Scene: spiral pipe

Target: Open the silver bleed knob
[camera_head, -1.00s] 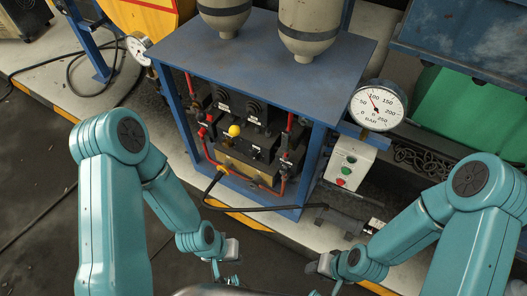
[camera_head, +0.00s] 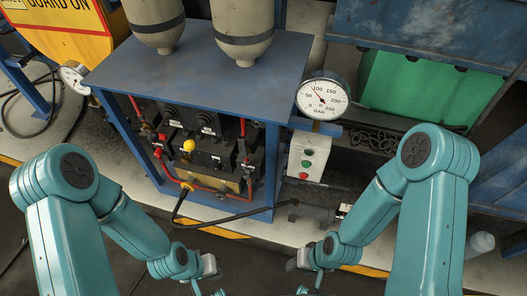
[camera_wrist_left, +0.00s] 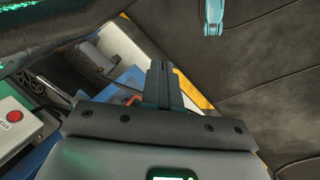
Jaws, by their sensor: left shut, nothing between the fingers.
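A blue-framed bench holds a dark valve panel (camera_head: 200,140) with black knobs, a yellow ball knob (camera_head: 188,145) and red handles. I cannot make out a silver bleed knob among these small fittings. My left gripper (camera_head: 207,292) is low in the head view, in front of the bench and well short of the panel. In the left wrist view its dark fingers (camera_wrist_left: 162,85) are shut together with nothing between them. My right gripper (camera_head: 308,290) is at the bottom of the head view, apart from everything; its fingertips are too small and cut off to judge.
A pressure gauge (camera_head: 322,98) and a button box (camera_head: 308,157) with red and green buttons stand right of the panel. A black hose (camera_head: 235,216) runs across the bench's front. Two grey cylinders (camera_head: 243,25) stand on top. Dark floor in front is clear.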

